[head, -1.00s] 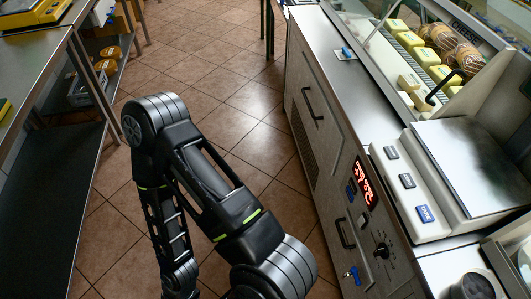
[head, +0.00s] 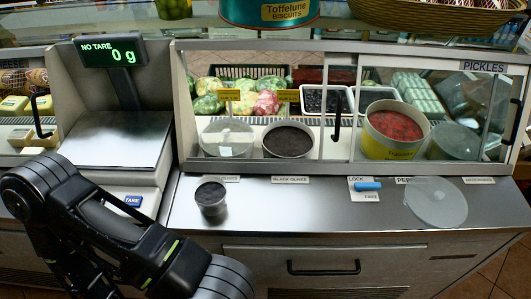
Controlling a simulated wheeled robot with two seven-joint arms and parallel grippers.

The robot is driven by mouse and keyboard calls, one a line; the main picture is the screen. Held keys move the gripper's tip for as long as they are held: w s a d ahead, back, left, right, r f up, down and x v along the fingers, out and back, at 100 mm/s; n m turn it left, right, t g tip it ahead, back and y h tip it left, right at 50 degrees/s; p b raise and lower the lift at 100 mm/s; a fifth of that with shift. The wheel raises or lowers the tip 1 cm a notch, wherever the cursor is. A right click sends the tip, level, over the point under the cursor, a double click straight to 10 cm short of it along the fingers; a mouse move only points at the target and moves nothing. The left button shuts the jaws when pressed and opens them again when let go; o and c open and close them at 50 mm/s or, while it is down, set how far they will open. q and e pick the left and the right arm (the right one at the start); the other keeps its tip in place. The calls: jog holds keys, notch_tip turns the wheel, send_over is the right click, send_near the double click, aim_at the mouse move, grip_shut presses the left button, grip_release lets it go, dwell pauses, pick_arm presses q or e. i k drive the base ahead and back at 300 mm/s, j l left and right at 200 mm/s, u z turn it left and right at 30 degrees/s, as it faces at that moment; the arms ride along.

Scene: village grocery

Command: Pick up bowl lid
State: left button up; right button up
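A clear round lid (head: 437,203) lies on the steel counter at the right, close to its front edge, below the pickles case. Other clear round lids show behind the glass: one on the bowl at the left (head: 227,138) and one beside the yellow tub (head: 455,142). A bowl of dark olives (head: 289,140) stands uncovered between them. The yellow tub (head: 392,148) holds something red and has no lid on it. My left arm fills the lower left of the head view, but its gripper is out of frame. My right gripper is also out of frame.
A small dark-topped cup (head: 211,197) stands on the counter at left centre. A lock card with a blue tab (head: 366,187) lies left of the loose lid. A scale (head: 118,140) reading 0 g stands at the left. The middle of the counter (head: 310,210) is clear.

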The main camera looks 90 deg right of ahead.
aim_at(436, 201)
jog(key=z, duration=4.35)
jog(key=u, duration=1.2)
jog(key=k+l+u, duration=0.3)
jog(key=k+l, duration=0.15)
jog(key=l, duration=0.15)
